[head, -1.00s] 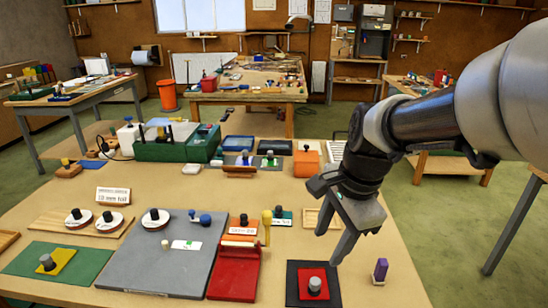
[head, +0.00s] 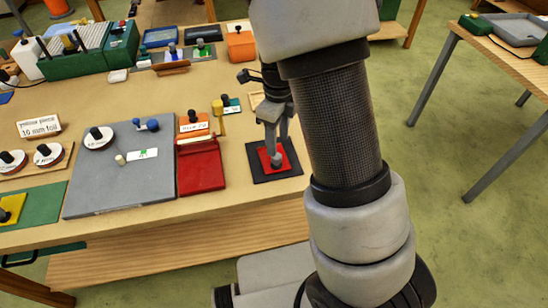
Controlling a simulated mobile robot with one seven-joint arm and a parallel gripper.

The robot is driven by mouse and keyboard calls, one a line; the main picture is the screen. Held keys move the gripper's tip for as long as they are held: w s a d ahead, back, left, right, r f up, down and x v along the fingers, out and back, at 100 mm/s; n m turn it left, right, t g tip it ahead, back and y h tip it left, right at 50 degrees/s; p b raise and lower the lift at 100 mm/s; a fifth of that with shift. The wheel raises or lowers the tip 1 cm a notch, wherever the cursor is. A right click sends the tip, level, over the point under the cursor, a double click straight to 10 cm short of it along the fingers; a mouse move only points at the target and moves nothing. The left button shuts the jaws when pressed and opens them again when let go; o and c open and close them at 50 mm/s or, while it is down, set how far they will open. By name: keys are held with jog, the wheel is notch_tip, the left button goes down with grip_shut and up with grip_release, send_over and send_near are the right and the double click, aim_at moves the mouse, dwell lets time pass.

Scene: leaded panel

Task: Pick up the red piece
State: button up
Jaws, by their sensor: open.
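The red piece (head: 265,167) is a flat red square with a grey knob (head: 277,160) standing on it. It lies on a black square mat (head: 262,178) near the table's front right edge. My gripper (head: 275,146) is open and points down over the red piece, its fingertips close to the knob. I cannot tell whether the fingers are around the knob or just above it.
A red tray (head: 201,168) and a large grey board (head: 118,176) lie to the left. A yellow-topped upright tool (head: 218,112) stands behind the tray.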

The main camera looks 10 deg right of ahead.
jog(key=f, duration=0.7)
jog(key=shift+s+a+f, duration=0.15)
jog(key=shift+a+f, duration=0.05)
jog(key=shift+f, duration=0.15)
jog(key=c, duration=1.1)
